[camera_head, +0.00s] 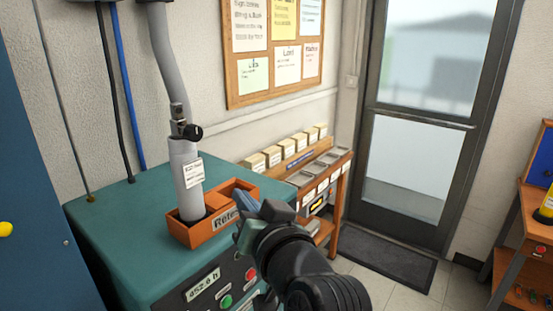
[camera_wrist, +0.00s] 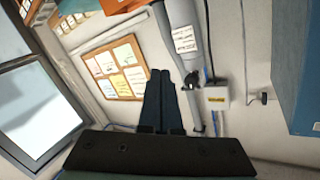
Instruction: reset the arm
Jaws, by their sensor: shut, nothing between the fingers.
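My gripper (camera_head: 243,205) is in the lower middle of the head view, at the end of my dark arm, which comes in from the bottom. It appears in front of the right part of an orange box labelled "Refe…" (camera_head: 180,233), and I cannot tell whether they touch. In the wrist view my gripper (camera_wrist: 161,78) has its two dark fingers together, with nothing seen between them. The wrist view looks toward the wall and is turned, with the door at left.
The orange box sits on a teal machine (camera_head: 130,225) with buttons and a display. A grey pipe (camera_head: 186,165) comes down into the box. A wooden shelf (camera_head: 325,165) with small boxes stands behind. The glass door (camera_head: 415,130) has a dark mat (camera_head: 385,262) before it. A bench (camera_head: 520,240) stands at right.

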